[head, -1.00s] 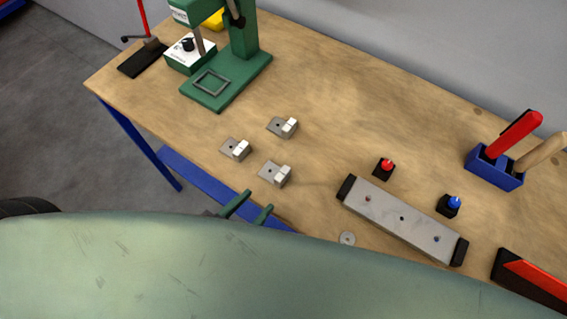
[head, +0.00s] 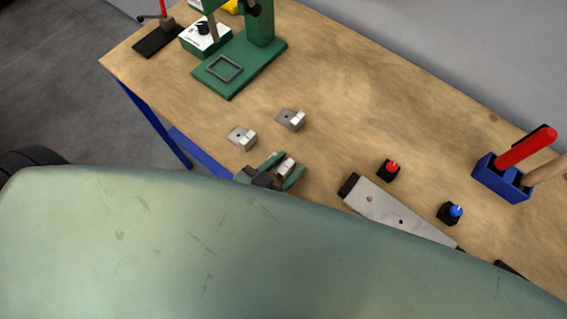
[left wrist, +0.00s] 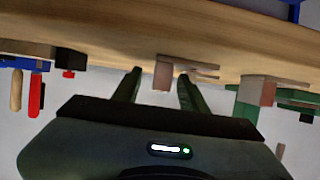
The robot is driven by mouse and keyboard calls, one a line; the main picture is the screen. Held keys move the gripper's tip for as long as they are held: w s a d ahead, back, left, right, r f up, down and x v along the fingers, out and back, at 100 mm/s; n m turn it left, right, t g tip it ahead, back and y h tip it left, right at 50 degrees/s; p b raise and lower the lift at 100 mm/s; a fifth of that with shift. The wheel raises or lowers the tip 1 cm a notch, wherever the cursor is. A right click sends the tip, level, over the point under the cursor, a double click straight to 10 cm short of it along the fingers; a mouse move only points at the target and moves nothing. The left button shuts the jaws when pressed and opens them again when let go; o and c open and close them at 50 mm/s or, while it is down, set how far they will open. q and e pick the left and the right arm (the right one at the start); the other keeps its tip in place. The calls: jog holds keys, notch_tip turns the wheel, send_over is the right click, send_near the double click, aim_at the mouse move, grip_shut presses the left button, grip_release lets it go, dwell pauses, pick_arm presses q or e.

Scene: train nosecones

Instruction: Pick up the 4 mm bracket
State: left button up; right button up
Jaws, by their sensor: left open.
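Three small grey metal brackets with pale upright blocks lie on the wooden table. The back bracket (head: 291,119) and the left bracket (head: 241,137) are clear of the gripper. The front bracket (head: 284,168) sits between the fingers of my left gripper (head: 288,166), which is open. In the left wrist view, the front bracket (left wrist: 163,76) shows between the spread green fingers of the left gripper (left wrist: 160,77), with gaps at both sides. Another bracket (left wrist: 257,90) is at the right there. I cannot read which bracket is 4 mm. My right gripper is not in view.
A green press (head: 240,65) stands at the back left. A grey bar fixture (head: 395,212) is at the front right, near a red-topped block (head: 388,169) and a blue-topped block (head: 450,212). A blue holder (head: 501,178) stands far right. The table's middle is clear.

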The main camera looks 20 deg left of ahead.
aim_at(287, 166)
pick_arm(q)
jog(key=shift+s, duration=0.1)
jog(key=c, duration=0.3)
grip_shut()
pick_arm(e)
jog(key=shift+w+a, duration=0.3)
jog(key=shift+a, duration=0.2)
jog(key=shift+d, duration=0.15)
pick_arm(q)
jog(key=shift+r, duration=0.1)
